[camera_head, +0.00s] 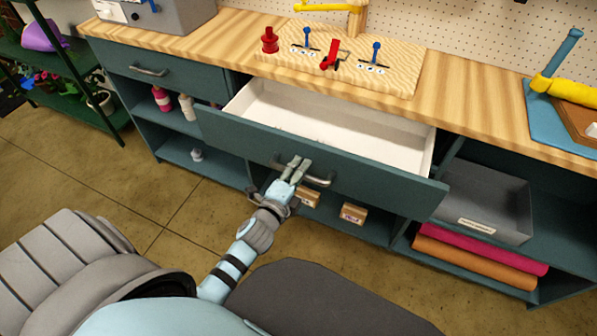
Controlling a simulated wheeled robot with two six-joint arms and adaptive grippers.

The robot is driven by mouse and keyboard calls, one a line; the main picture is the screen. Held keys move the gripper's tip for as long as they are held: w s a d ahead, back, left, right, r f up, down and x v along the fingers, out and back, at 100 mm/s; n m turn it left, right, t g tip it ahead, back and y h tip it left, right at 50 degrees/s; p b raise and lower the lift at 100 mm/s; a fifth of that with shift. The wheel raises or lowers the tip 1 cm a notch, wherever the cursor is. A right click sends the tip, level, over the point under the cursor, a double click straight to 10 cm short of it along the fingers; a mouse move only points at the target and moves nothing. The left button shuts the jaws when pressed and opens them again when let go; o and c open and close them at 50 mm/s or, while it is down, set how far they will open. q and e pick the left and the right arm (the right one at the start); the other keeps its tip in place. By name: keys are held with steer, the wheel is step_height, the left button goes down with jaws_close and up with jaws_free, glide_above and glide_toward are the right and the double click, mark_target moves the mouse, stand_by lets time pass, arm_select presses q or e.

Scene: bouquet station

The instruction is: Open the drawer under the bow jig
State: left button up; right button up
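The bow jig is a light wooden board (400,75) with blue pegs and red parts, at the back of the worktop. The dark teal drawer (385,185) under it stands pulled well out, and its white inside (335,130) looks empty. Its metal bar handle (318,181) is on the front panel. My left gripper (299,167) is at the handle, its two fingers overlapping the left part of the bar. I cannot tell whether they are closed on it. My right gripper is not in view.
A closed drawer (130,68) is at the left. Shelves below hold bottles (161,99), small boxes (353,213), a grey tray (485,205) and pink and orange rolls (480,249). The floor (150,185) before the cabinet is clear.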

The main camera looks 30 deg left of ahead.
arm_select(q)
steer(key=shift+s, duration=0.15)
steer(key=v, duration=1.1)
steer(key=shift+s, duration=0.35)
steer(key=shift+r, duration=0.15)
